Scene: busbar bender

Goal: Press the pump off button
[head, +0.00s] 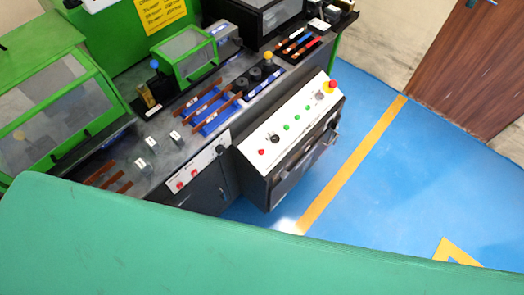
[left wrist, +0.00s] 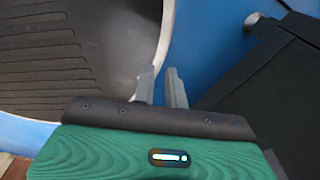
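A white sloped control panel (head: 296,118) on a dark cabinet bears the buttons in the head view. It has a small red button (head: 261,152) at its near left end, a black knob (head: 274,137), several green buttons (head: 297,117) and a red mushroom button (head: 331,86) on yellow at the far end. The labels are too small to read, so I cannot tell which is pump off. My left gripper (left wrist: 162,82) shows only in the left wrist view, its two fingers a little apart and empty, away from any button. My right gripper is not in view.
A second white panel (head: 194,178) with red switches is on the bench front. Copper bars (head: 205,99) lie on the bench. Blue floor (head: 400,190) is open to the right. A large green surface blocks the lower head view. A black box (left wrist: 270,80) is right in the wrist view.

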